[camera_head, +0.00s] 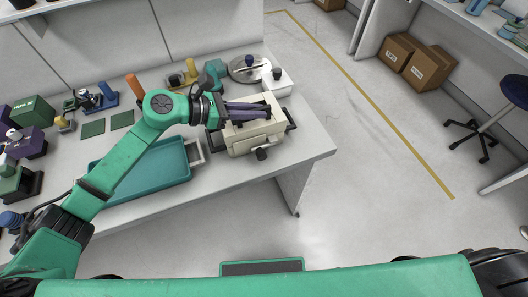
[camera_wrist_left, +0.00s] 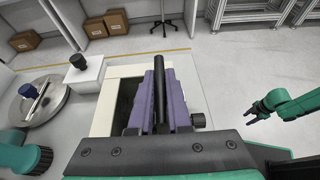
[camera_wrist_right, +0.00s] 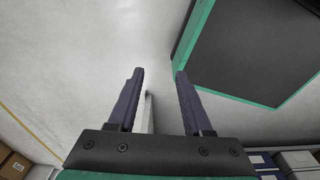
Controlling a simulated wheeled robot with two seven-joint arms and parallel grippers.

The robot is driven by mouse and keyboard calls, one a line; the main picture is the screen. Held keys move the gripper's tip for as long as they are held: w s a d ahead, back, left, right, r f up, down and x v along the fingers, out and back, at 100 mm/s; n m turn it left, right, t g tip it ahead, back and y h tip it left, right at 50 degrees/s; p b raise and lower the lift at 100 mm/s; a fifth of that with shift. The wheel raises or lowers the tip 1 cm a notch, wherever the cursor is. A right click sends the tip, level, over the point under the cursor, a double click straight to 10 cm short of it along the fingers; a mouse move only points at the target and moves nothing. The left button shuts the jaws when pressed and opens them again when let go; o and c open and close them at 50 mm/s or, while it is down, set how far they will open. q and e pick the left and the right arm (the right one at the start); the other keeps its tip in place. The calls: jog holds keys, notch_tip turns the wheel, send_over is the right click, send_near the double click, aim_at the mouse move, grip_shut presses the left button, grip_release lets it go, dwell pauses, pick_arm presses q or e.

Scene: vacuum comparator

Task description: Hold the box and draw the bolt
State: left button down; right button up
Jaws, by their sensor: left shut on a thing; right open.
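The cream box (camera_head: 240,144) stands near the right end of the bench; part of it shows in the left wrist view (camera_wrist_left: 127,71). My left gripper (camera_head: 268,108) is over its top. In the left wrist view its purple fingers (camera_wrist_left: 162,66) are closed around a dark bar (camera_wrist_left: 161,110) on the box. A dark knob (camera_head: 262,154) sticks out of the box's front face and also shows in the left wrist view (camera_wrist_left: 198,120); I cannot tell whether it is the bolt. My right gripper (camera_wrist_right: 160,73) is open and empty, away from the box.
A teal tray (camera_head: 150,196) lies left of the box. Behind the box are a round metal plate (camera_head: 240,72) and a white block with a black knob (camera_head: 283,87). The bench's right edge is close to the box, with open floor beyond.

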jog(key=shift+o, duration=1.1)
jog(key=shift+w+d, duration=0.1)
jog(key=shift+d, duration=0.05)
jog(key=m+t+y, duration=0.4)
jog(key=t+y, duration=0.3)
jog(key=t, duration=0.5)
send_near(264, 157)
jog(key=shift+y, duration=0.3)
jog(key=x, duration=0.9)
jog(key=shift+w+f, duration=0.15)
jog(key=shift+w, duration=0.15)
jog(key=shift+c, duration=0.3)
grip_shut()
